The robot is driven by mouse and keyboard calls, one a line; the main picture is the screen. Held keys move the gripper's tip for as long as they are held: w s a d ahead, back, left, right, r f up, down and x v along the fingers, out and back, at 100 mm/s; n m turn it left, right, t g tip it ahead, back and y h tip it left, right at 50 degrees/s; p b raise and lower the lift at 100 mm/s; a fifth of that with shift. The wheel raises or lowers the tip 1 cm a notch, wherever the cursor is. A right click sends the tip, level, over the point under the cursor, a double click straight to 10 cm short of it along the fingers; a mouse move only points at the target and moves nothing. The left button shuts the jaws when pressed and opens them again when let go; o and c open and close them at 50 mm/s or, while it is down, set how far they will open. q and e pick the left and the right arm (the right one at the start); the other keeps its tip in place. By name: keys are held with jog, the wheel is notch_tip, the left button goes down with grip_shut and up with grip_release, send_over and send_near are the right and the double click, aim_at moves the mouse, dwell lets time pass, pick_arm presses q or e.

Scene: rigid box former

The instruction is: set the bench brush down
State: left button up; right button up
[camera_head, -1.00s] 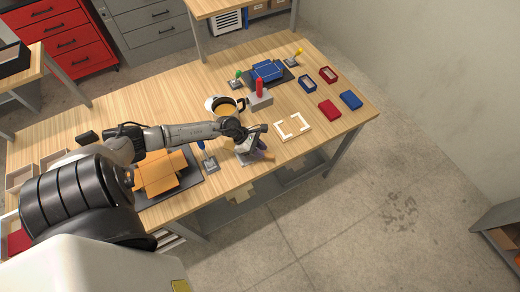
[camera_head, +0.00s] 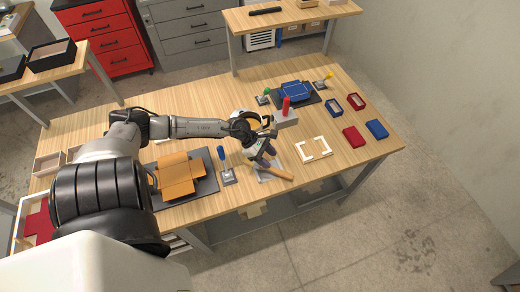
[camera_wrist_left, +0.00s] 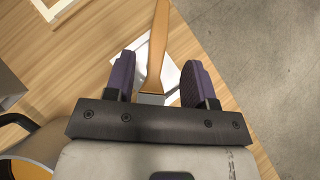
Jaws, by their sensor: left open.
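The bench brush (camera_head: 278,171) has a wooden handle and lies near the front edge of the wooden bench (camera_head: 330,97). In the left wrist view its handle (camera_wrist_left: 158,45) runs up the picture between my finger pads, with a metal collar at its lower end; the brush head is hidden behind my gripper. A pale flat piece lies under the handle. My left gripper (camera_head: 266,157) is open over the brush; its two purple pads stand apart on either side of the handle in the left wrist view (camera_wrist_left: 155,80), with gaps showing. My right gripper is not in view.
A white square frame (camera_head: 313,149) lies right of the brush. A blue-handled clamp (camera_head: 226,170) and an orange folded blank (camera_head: 178,177) are to the left. Small red and blue boxes lie at the right.

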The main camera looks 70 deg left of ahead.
pick_arm(q)
jog(key=v, duration=0.5)
jog(key=w+d+r+n+t+y, duration=0.15)
jog(key=d+n+t+y, duration=0.3)
jog(key=n, duration=0.85)
jog(key=d+r+n+t+y, duration=0.2)
jog(key=d+n+t+y, duration=0.3)
jog(key=n, duration=0.9)
jog(key=s+d+f+n+g+h, duration=0.2)
jog(key=s+d+n+g+h, duration=0.1)
jog(key=s+d+n+g, duration=0.9)
jog(key=s+d+n, duration=0.2)
jog(key=d+n, duration=0.2)
jog(key=shift+s+f+n, duration=0.3)
jog(key=shift+s+f, duration=0.05)
